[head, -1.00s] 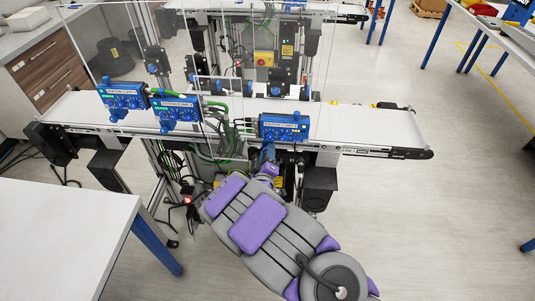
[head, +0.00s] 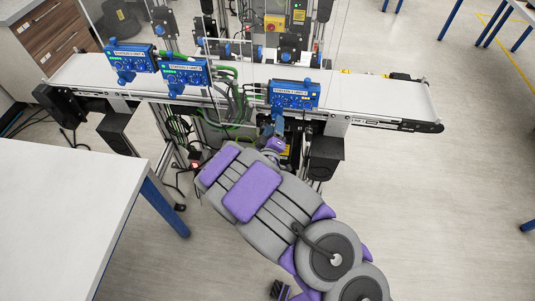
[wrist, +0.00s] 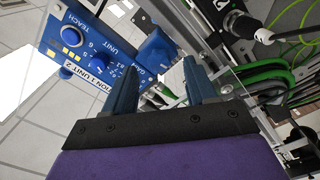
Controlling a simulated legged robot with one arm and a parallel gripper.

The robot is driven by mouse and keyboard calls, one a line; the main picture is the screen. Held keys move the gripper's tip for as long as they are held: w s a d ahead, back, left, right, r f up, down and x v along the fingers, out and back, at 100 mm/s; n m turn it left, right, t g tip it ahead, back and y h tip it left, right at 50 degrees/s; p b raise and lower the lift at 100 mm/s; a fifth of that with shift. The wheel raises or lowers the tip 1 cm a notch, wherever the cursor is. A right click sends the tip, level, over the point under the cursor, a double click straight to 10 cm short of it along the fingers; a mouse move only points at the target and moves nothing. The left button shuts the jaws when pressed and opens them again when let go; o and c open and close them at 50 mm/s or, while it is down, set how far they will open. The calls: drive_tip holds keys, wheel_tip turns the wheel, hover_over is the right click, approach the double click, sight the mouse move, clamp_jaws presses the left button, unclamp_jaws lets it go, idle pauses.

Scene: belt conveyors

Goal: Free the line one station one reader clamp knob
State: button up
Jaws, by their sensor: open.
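A blue reader unit (wrist: 85,50) fills the upper left of the wrist view, tilted, with a label that reads as station 1 unit 2. A blue clamp knob (wrist: 155,48) sticks out at its right side. My gripper (wrist: 157,75) is open and empty. Its two blue fingers are spread, with the knob ahead of the gap between their tips; I cannot tell whether they touch it. In the head view my gripper (head: 268,133) is just below the right-hand blue unit (head: 294,95), and my arm hides part of the space beneath it.
Two more blue units, a middle one (head: 185,74) and a left one (head: 131,57), sit along the white conveyor belt (head: 385,97). Green cables (wrist: 265,75) run close to the right finger. A white table (head: 60,215) stands at left.

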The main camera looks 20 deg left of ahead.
drive_tip(key=p+v, duration=0.1)
drive_tip(key=v, duration=1.3)
drive_tip(key=shift+a, duration=0.25)
drive_tip(key=shift+f, duration=0.15)
drive_tip(key=w+d+f+m+g+h, duration=0.2)
drive_tip(key=w+d+m+g+h, duration=0.15)
drive_tip(key=d+m, duration=0.2)
drive_tip(key=s+d+r+m+g, duration=0.1)
drive_tip(key=d+r+m+g, duration=0.3)
drive_tip(key=g, duration=0.3)
drive_tip(key=s+d+r+m+g+b, duration=0.1)
drive_tip(key=s+d+r+m+g, duration=0.1)
drive_tip(key=s+d+r+g, duration=0.2)
drive_tip(key=s+d+r+m+g, duration=0.2)
drive_tip(key=s+d+r+g, duration=0.2)
drive_tip(key=s+d+r, duration=0.7)
drive_tip(key=s+d+h, duration=0.1)
drive_tip(key=s+d, duration=0.7)
drive_tip(key=s, duration=0.5)
drive_tip(key=shift+r+g+b, duration=0.15)
drive_tip(key=shift+g+b, duration=0.2)
